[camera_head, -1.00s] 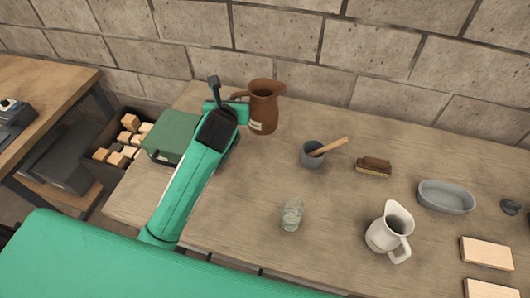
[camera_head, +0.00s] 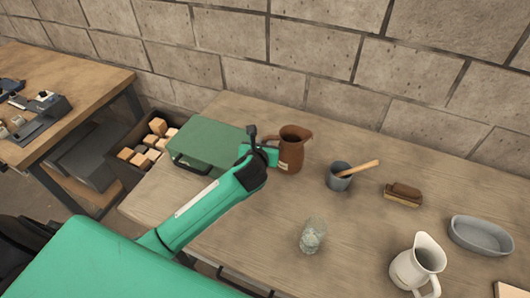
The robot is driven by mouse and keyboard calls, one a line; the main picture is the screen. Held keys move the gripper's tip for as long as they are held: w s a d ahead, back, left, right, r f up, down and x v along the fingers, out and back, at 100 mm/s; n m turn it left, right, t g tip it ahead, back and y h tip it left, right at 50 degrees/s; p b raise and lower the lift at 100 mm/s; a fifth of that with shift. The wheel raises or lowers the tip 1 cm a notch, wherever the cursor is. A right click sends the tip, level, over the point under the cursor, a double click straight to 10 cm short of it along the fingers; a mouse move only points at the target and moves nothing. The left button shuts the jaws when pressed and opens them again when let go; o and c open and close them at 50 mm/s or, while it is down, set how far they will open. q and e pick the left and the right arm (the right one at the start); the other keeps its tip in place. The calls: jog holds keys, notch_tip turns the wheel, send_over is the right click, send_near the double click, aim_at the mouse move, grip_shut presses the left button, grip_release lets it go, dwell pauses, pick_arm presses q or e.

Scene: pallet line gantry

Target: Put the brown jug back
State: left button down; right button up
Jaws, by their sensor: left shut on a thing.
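The brown jug (camera_head: 291,153) is upright at the back of the wooden table (camera_head: 250,235), between the green case and the grey cup. A pale label shows low on its front left. My left gripper (camera_head: 272,155) reaches it from the left and is shut on it at its left side. The fingertips and their exact hold are partly hidden by the gripper body. The jug's base looks at or very near the tabletop; I cannot tell if it touches. My right gripper is not in view.
A green case (camera_head: 208,143) lies left of the jug. A grey cup with a wooden stick (camera_head: 339,178), a brush (camera_head: 403,194), a glass (camera_head: 312,236), a white jug (camera_head: 415,266) and a grey dish (camera_head: 481,236) stand to the right. A block wall (camera_head: 300,45) rises behind.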

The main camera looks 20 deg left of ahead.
pick_arm(q)
notch_tip(320, 180, down, 4)
jog(key=shift+f, duration=0.4)
jog(key=c, duration=1.8)
grip_release()
jog(key=shift+f, duration=0.15)
jog(key=shift+c, duration=0.2)
jog(key=o, duration=0.4)
jog(key=shift+o, duration=0.2)
jog(key=shift+r, duration=0.2)
